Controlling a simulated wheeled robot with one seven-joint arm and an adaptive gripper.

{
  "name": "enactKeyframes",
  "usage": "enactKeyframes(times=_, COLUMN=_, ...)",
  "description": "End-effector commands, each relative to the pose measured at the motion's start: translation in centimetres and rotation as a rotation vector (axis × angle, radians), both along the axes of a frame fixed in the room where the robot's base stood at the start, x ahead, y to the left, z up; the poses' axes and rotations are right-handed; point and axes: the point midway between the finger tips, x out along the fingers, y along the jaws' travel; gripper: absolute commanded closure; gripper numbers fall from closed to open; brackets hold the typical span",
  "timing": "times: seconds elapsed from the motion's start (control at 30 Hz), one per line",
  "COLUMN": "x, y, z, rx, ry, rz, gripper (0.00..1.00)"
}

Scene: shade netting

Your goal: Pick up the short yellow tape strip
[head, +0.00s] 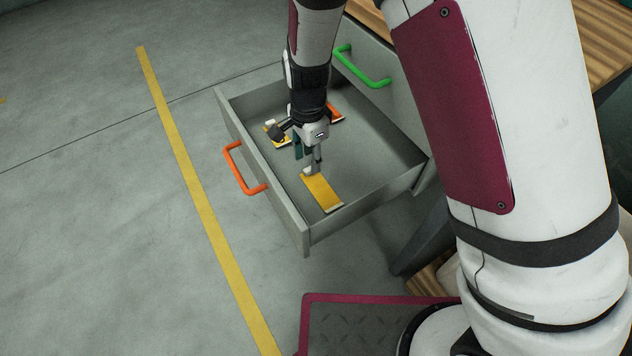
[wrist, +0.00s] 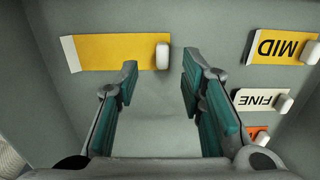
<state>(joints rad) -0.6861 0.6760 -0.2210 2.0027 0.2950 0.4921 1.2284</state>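A short plain yellow strip (head: 322,190) lies flat on the floor of the open grey drawer (head: 375,150). In the wrist view the yellow strip (wrist: 112,52) has a pale left end and a white tab (wrist: 163,56) at its right end. My gripper (head: 307,162) is inside the drawer at the strip's far end. In the wrist view my gripper (wrist: 158,76) has its two teal-padded fingers apart, with nothing between them. The white tab appears just beyond the gap between the fingertips. Height above the strip is hard to tell.
A yellow MID label (wrist: 279,46), a white FINE label (wrist: 262,101) and an orange piece (wrist: 256,133) lie to the right in the wrist view. Drawer walls surround the strip; an orange handle (head: 240,172) is on the drawer front. A long yellow line (head: 190,170) marks the floor.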

Motion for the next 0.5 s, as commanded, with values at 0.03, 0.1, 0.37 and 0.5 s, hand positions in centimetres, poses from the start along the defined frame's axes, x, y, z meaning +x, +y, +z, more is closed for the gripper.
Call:
enactKeyframes(times=0.03, x=0.1, y=0.0, z=-1.0, rx=-0.001, ry=0.002, rz=-0.001, gripper=0.64)
enactKeyframes(times=0.1, x=0.3, y=0.0, z=-2.0, rx=-0.002, ry=0.002, rz=0.0, gripper=0.64)
enactKeyframes(times=0.37, x=0.3, y=0.0, z=-4.2, rx=-0.001, ry=0.001, rz=0.001, gripper=0.64)
enactKeyframes(times=0.5, x=0.3, y=0.0, z=-4.1, rx=-0.001, ry=0.001, rz=0.001, gripper=0.64)
